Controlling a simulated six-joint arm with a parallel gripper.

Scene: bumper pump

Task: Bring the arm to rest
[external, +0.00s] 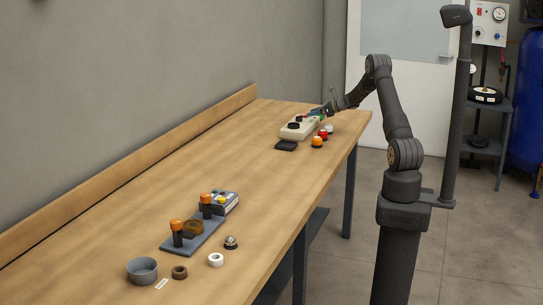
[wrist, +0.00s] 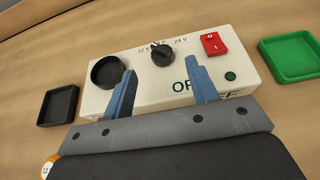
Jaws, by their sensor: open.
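My gripper (external: 323,111) is at the far end of the workbench, over a cream control box (external: 299,127). In the wrist view, the blue fingers of my gripper (wrist: 161,66) are spread apart with nothing between them. They reach over the front part of the control box (wrist: 133,62). The box carries a black round cup (wrist: 107,73), a black knob (wrist: 162,54) below voltage marks, a red rocker switch (wrist: 213,44) and a small green round part (wrist: 231,76). The fingers hide part of the lettering on the box. Whether they touch the box I cannot tell.
A black tray (wrist: 58,106) lies left of the box, a green tray (wrist: 291,59) right. Orange (external: 317,142), red (external: 323,134) and white (external: 329,128) knobs stand nearby. A grey plate with orange-topped posts (external: 193,243) and a grey bowl (external: 142,271) are at the near end. The bench middle is clear.

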